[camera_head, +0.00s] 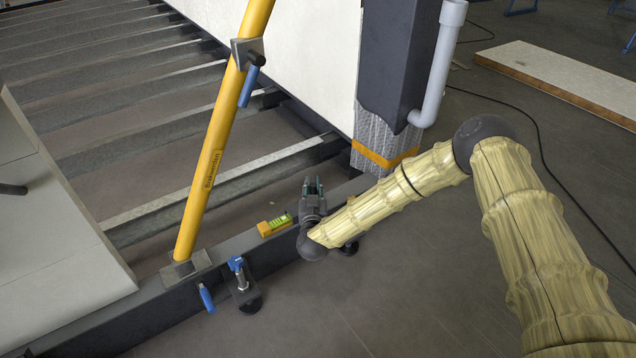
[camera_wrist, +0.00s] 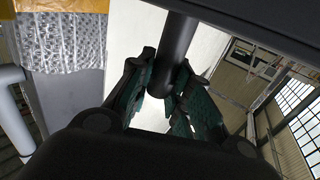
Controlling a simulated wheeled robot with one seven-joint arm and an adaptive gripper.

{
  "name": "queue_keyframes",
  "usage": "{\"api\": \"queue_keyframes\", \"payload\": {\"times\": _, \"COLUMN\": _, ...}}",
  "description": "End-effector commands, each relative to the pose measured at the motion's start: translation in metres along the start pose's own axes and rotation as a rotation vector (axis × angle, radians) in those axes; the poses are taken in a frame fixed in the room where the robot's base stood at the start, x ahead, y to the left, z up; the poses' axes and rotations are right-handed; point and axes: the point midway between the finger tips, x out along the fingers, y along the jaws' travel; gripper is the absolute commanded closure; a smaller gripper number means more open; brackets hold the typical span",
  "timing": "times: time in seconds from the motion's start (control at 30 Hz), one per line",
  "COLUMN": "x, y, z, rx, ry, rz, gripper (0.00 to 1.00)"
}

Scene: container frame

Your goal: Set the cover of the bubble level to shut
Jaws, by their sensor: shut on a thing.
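The bubble level (camera_head: 274,225) is a small yellow block with a green vial, seen on the dark frame beam left of my wrist in the head view. The green vial shows from above; I cannot make out a separate cover. My gripper (camera_head: 313,186) is just right of and above the level in the picture, its fingers pointing up and away from it. In the wrist view the green-padded fingers of my gripper (camera_wrist: 168,90) close around a dark round rod (camera_wrist: 176,45). The rod runs up to a dark beam. The level does not show in the wrist view.
A yellow diagonal brace (camera_head: 218,135) stands left of the level. A blue-handled clamp (camera_head: 238,272) sits on the beam (camera_head: 180,312). A dark post (camera_head: 385,70) with wrapped base and a grey pipe (camera_head: 443,70) stand behind my arm. The floor at front is clear.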

Motion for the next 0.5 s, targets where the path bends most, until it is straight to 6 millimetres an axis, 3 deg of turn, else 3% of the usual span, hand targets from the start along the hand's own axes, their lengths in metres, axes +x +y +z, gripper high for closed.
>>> {"api": "queue_keyframes", "payload": {"times": 0.5, "x": -0.039, "y": -0.065, "z": -0.001, "rx": -0.001, "ry": -0.001, "rz": -0.01, "gripper": 1.0}}
